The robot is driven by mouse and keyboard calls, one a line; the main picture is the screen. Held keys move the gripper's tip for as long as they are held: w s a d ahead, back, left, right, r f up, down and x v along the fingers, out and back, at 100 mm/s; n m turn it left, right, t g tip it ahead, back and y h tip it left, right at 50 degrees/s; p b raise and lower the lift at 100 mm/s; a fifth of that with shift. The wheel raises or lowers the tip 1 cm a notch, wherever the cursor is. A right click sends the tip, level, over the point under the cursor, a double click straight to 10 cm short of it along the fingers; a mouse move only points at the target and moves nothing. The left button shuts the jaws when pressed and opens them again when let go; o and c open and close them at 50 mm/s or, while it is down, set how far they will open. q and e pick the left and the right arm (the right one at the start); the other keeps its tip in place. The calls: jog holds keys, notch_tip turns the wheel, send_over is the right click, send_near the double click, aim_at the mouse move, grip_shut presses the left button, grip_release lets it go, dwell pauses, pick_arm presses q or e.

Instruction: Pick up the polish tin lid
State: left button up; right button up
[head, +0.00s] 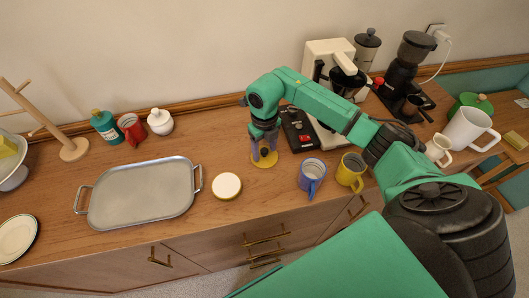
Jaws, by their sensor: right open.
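A flat yellow disc (262,164), which looks like the polish tin lid, lies on the wooden counter near the middle of the head view. A round tin (226,186) with a cream top and yellowish rim sits to its lower left. My right gripper (264,154) points down over the yellow disc, open, and hides part of it. I cannot tell whether the fingertips touch the disc. My left gripper is not in view.
A grey metal tray (140,194) lies left of the tin. A blue mug (312,174) and a yellow mug (351,172) stand to the right. A black scale-like device (298,130) and a coffee machine (328,58) stand close behind my right gripper.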

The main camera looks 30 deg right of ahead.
grip_shut()
jog(key=shift+r, duration=0.1)
